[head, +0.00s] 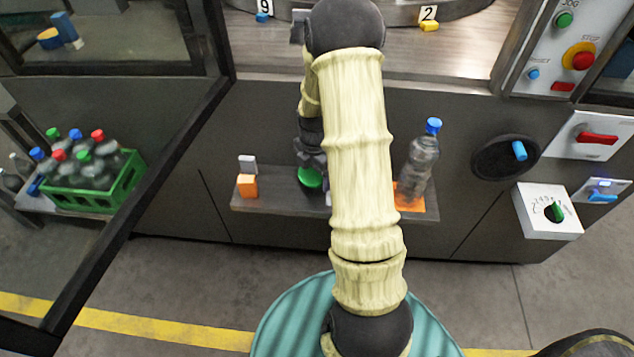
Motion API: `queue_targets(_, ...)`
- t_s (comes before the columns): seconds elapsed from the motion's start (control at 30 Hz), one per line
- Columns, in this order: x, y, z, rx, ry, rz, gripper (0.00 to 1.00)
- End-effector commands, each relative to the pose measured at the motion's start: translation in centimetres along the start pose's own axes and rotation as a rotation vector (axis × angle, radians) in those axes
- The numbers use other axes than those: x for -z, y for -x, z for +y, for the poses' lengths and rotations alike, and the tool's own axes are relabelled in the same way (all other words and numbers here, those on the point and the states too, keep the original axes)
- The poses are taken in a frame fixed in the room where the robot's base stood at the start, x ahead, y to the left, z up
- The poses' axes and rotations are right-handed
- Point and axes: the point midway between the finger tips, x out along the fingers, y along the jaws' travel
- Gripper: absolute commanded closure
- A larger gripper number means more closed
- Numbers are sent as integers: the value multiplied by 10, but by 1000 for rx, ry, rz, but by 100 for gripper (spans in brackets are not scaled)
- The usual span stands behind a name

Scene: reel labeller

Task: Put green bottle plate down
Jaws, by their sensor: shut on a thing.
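The green bottle plate (310,178) shows as a small green disc just left of my arm, at the narrow shelf on the machine's front. My gripper (311,165) points down right above it and is shut on it. My forearm hides the right side of the gripper and the middle of the shelf. I cannot tell whether the plate touches the shelf (273,203).
A clear bottle (422,160) with a blue cap stands on an orange plate (410,200) at the shelf's right. An orange block (247,186) with a grey-white piece is at its left end. A green crate (105,190) of bottles and an open door frame (150,170) are left.

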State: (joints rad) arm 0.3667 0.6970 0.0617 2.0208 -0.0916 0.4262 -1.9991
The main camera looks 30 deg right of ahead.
Motion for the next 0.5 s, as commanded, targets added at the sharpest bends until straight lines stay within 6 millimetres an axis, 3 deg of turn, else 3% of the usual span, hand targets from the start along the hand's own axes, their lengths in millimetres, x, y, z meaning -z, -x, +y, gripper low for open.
queue_targets(0.3,0,-2,0,-1,-1,0,47)
queue_targets(0.5,0,-28,-1,2,-1,0,47)
